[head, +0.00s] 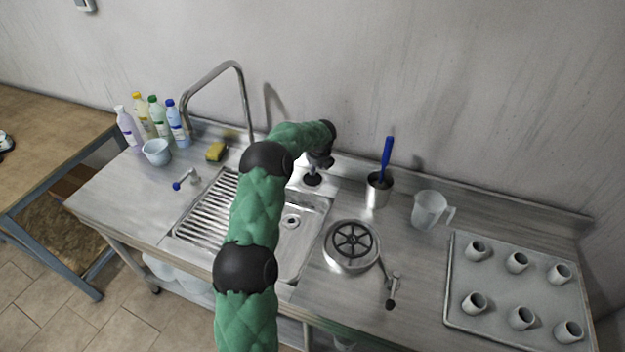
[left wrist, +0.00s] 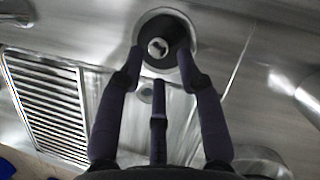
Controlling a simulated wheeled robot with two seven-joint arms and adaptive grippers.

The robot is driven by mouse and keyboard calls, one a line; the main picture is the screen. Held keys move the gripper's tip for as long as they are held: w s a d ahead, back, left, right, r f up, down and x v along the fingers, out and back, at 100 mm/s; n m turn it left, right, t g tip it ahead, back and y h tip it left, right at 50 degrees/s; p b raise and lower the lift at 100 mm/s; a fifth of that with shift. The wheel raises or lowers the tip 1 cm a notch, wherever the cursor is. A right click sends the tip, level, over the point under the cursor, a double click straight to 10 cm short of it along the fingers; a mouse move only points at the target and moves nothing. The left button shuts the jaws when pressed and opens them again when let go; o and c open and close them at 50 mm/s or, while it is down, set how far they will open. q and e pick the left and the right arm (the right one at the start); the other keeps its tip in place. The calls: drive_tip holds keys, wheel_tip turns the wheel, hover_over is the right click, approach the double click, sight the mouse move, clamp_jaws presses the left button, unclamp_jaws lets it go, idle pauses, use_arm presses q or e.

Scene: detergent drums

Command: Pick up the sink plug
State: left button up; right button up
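The black sink plug (head: 313,181) sits on the steel counter just behind the sink basin, at the end of my left arm. In the left wrist view the plug (left wrist: 174,29) is a dark disc with a pale knob, on a light round base. My left gripper (head: 319,163) is just above the plug in the head view. In the left wrist view its three fingers (left wrist: 159,66) are spread, with the tips near the plug's close edge. Contact cannot be told. My right gripper is not in view.
The sink basin (head: 300,245) has a drain hole and a ribbed drainboard (head: 205,215) at left. A tall faucet (head: 243,95) rises at back left.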

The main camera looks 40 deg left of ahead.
use_arm(q)
drive_tip(key=b+x, duration=0.1)
drive_tip(key=x, duration=0.4)
drive_tip(key=shift+s+a, duration=0.1)
clamp_jaws()
